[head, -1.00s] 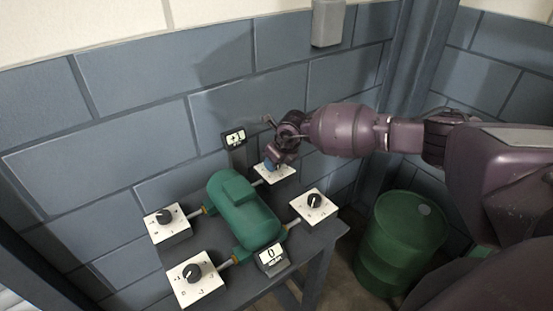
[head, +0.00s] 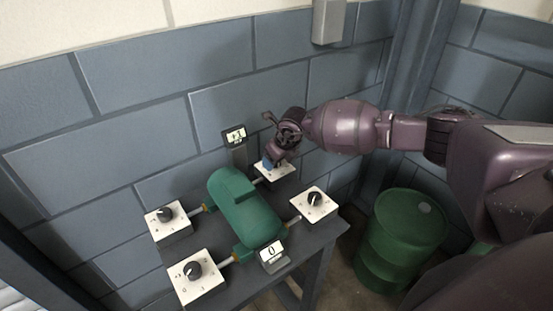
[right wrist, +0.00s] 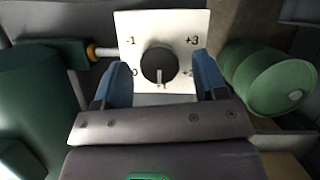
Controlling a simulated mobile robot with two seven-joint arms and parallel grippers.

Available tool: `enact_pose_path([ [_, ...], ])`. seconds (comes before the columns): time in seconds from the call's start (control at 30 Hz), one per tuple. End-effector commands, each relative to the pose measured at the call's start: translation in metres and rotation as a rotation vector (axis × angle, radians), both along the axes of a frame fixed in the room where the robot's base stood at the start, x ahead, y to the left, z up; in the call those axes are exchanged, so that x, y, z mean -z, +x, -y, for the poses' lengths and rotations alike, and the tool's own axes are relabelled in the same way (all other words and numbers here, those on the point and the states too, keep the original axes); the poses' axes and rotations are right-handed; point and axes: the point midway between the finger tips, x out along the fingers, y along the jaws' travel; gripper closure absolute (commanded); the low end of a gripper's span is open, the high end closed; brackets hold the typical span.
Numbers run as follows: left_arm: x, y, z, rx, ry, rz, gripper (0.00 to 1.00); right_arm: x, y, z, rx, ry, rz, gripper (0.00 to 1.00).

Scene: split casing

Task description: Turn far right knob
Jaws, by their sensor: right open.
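The far right knob (right wrist: 159,66) is a round black dial with a white pointer line on a white square plate (right wrist: 175,22) marked with numbers. Its pointer points down toward my gripper in the right wrist view. In the head view the plate (head: 284,173) shows under my right gripper, which hides the knob. My right gripper (head: 268,166) is open. In the right wrist view its blue fingers (right wrist: 160,82) stand on either side of the knob with gaps to it. My left gripper is not in view.
A green casing (head: 243,208) sits mid-table between other knobs: far left (head: 165,214), near left (head: 193,270), near right (head: 315,198). The far display (head: 236,137) seems to read +1, the near display (head: 271,253) reads 0. A green barrel (head: 402,240) stands right of the table.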

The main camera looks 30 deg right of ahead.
Motion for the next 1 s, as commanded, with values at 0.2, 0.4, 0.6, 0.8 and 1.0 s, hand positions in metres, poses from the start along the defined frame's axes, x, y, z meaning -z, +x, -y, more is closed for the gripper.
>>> enact_pose_path([
  [0.2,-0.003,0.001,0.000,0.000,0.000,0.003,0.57,-0.031,-0.011,0.005,-0.001,0.000,0.003,0.34],
  [0.4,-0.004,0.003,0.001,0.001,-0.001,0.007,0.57,-0.064,-0.025,0.009,-0.001,-0.002,0.003,0.34],
  [0.6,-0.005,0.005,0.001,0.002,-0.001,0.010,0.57,-0.087,-0.034,0.011,0.000,-0.001,0.001,0.34],
  [0.8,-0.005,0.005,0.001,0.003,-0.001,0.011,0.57,-0.095,-0.038,0.012,-0.001,-0.001,0.001,0.34],
  [1.0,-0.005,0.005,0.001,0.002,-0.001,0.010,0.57,-0.096,-0.038,0.012,0.000,-0.001,0.000,0.34],
])
